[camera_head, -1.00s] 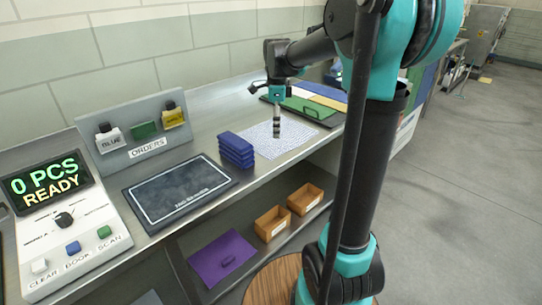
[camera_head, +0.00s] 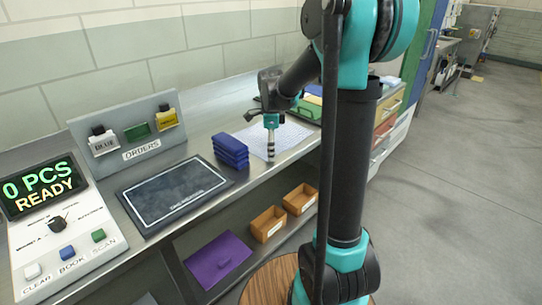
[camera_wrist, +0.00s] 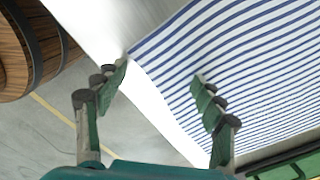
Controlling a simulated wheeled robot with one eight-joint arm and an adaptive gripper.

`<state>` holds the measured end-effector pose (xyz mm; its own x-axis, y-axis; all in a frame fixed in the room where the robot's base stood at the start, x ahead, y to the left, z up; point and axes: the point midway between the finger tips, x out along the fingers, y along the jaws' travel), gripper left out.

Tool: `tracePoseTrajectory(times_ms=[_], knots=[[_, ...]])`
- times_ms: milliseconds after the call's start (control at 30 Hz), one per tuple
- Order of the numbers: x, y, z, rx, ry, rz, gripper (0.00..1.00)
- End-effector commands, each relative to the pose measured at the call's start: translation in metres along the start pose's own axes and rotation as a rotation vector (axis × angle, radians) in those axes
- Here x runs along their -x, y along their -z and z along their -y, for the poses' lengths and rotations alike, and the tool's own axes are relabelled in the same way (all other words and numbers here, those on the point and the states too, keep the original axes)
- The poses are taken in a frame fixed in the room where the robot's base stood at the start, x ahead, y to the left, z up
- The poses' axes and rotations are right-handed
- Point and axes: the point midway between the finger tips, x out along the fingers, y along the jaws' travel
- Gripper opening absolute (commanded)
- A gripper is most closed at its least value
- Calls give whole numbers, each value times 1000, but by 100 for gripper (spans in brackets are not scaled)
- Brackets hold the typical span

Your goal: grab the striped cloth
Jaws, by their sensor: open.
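The striped cloth (camera_wrist: 240,62), white with blue stripes, lies flat on the metal bench in the wrist view. It also shows as a pale sheet (camera_head: 289,138) right of the blue stack in the head view. My gripper (camera_wrist: 160,78) is open and empty, its green-padded fingers spread across the cloth's near edge, close to one corner. The right finger overlaps the cloth in the picture; the left one is by the corner, over the bench edge side. In the head view my gripper (camera_head: 271,150) points down at the cloth's near part. Whether the fingertips touch the cloth cannot be told.
A stack of folded blue pieces (camera_head: 231,150) stands just left of the cloth. A dark mat (camera_head: 177,194) lies further left, before the orders stand (camera_head: 128,130). A green item (camera_head: 305,108) lies behind the cloth. Orange bins (camera_head: 268,224) sit on the shelf below.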

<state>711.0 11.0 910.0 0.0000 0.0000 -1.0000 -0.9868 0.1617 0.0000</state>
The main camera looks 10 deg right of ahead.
Motion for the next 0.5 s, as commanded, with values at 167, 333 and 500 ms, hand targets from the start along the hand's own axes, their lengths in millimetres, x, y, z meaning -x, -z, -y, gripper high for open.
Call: tracePoseTrajectory(times_ms=[167, 333, 500], knots=[[0, 0, 0, 0, 0, 0, 69], [-1, 0, 0, 0, 0, 0, 69], [-5, 0, 0, 0, 0, 0, 68]])
